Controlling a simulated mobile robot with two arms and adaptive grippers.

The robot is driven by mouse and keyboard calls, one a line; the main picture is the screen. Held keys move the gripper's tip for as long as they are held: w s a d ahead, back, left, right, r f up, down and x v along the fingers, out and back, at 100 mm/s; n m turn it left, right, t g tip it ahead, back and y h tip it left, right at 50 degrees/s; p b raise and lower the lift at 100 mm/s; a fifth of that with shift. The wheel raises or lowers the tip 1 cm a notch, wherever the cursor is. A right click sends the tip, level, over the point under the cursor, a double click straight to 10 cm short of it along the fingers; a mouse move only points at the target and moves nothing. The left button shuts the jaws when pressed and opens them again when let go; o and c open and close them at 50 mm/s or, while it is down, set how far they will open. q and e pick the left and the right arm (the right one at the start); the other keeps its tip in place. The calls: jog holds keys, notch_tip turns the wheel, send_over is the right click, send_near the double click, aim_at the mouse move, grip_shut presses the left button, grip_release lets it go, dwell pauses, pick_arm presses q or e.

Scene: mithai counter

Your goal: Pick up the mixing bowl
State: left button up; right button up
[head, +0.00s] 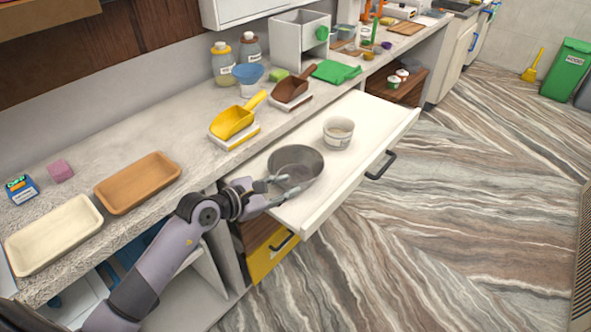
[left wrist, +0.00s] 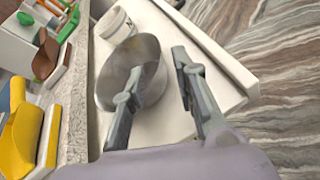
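The grey metal mixing bowl (head: 297,160) stands upright in the pulled-out white drawer (head: 352,180), near its left end. My left gripper (head: 288,186) is at the bowl's near side, fingers spread. In the left wrist view the bowl (left wrist: 150,85) shows between and beyond the fingers. One finger overlaps the bowl's opening and the other is outside its wall, with a visible gap to that wall. Whether the inner finger touches the bowl I cannot tell. My right gripper is not in view.
A small white tub (head: 338,132) stands behind the bowl in the drawer. A yellow scoop (head: 232,122), a brown scoop (head: 290,88) and two trays, wooden (head: 138,183) and cream (head: 54,236), are on the counter.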

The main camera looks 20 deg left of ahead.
aim_at(310, 180)
pick_arm(q)
jog(key=x, duration=0.4)
jog(key=shift+w+d, duration=0.2)
jog(key=shift+w, duration=0.05)
jog(key=shift+a+f+p+x, duration=0.15)
jog(key=shift+p+x, duration=0.1)
jog(key=shift+x, duration=1.2)
jog(key=shift+a+f+p+x, duration=0.15)
jog(key=shift+p+x, duration=0.05)
jog(key=shift+x, duration=1.3)
jog(key=shift+c, duration=0.3)
grip_shut()
